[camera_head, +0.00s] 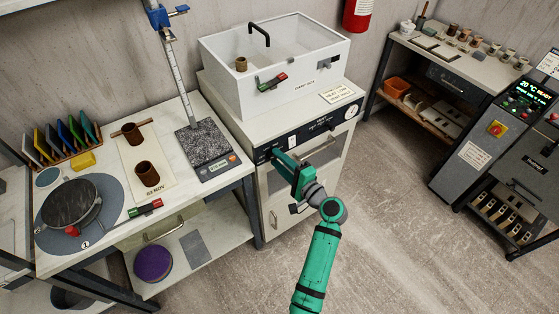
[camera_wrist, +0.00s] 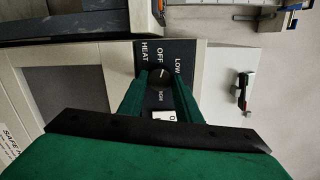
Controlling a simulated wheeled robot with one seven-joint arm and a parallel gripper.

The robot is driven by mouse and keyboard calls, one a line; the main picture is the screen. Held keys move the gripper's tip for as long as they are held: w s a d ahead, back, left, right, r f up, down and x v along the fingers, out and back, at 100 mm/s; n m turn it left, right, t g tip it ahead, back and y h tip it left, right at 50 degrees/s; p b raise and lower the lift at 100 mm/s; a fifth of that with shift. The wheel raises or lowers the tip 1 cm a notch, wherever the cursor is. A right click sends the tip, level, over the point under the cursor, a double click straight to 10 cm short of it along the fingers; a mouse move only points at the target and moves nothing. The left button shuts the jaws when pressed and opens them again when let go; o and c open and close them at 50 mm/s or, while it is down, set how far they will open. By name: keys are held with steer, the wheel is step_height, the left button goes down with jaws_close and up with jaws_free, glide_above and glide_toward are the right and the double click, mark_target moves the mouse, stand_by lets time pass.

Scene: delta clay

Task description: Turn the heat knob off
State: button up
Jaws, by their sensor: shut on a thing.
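The heat knob (camera_wrist: 158,73) is a small dark round knob on a black panel (camera_wrist: 150,52) lettered HEAT, OFF, LOW and what seems to be HIGH. In the wrist view the panel appears turned sideways. A small pale mark shows on the knob, but it is too small to tell surely which setting it points to. My gripper (camera_wrist: 160,82) is shut on the knob, one green finger on each side. In the head view my gripper (camera_head: 273,154) is at the left end of the front panel (camera_head: 316,127) of the white cabinet, and hides the knob.
A workbench with a granite-based height gauge (camera_head: 204,143) and brown clay cups (camera_head: 147,174) is at left. The floor (camera_head: 400,220) at right is clear.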

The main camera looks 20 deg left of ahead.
steer(key=shift+n, duration=1.5)
steer(key=shift+f, duration=0.1)
steer(key=o, duration=1)
steer(key=shift+o, duration=0.2)
steer(key=v, duration=1.1)
steer(key=shift+s, duration=0.1)
steer(key=shift+a, duration=0.1)
